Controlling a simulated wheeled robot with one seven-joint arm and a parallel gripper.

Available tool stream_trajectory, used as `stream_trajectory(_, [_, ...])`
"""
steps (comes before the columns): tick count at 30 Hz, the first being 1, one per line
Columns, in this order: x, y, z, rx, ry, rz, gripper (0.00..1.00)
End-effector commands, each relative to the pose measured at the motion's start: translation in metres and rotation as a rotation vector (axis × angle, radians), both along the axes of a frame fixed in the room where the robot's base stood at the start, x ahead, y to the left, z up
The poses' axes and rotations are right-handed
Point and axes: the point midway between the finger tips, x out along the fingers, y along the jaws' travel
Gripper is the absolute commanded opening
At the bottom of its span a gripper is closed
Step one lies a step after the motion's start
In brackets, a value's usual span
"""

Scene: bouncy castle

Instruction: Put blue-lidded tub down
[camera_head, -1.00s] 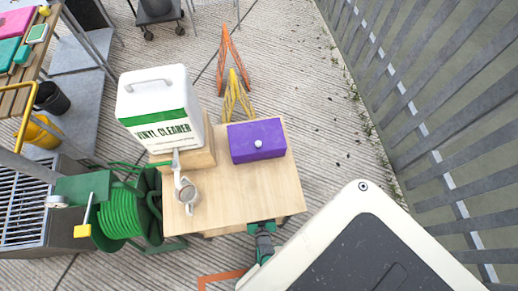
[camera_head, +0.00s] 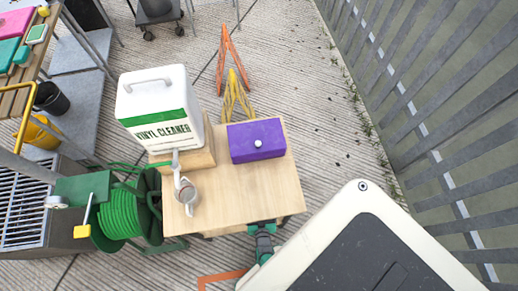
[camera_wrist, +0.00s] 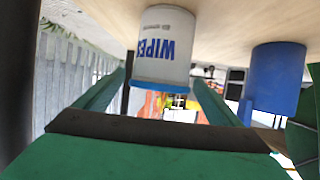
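The white tub (camera_wrist: 163,45) marked WIPES shows upside down in the wrist view. My gripper's green fingers (camera_wrist: 160,78) are spread on either side of the tub's lid end, with a small gap at the left. In the head view my gripper (camera_head: 262,230) is at the table's front edge. The tub does not show there, seemingly hidden below the tabletop (camera_head: 250,190).
A blue cylinder (camera_wrist: 275,75) stands right of the tub in the wrist view. A green hose reel (camera_head: 125,210) stands at left, a fence (camera_head: 440,110) at right.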

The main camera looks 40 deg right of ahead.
Motion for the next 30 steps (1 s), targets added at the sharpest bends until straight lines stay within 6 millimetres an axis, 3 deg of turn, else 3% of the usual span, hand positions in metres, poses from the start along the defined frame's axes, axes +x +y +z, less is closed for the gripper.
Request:
stream_trajectory(9, [-0.001, 0.002, 0.003, 0.0, 0.0, 0.002, 0.89])
stream_trajectory(30, [-0.079, 0.058, 0.042, 0.001, 0.001, 0.0, 0.89])
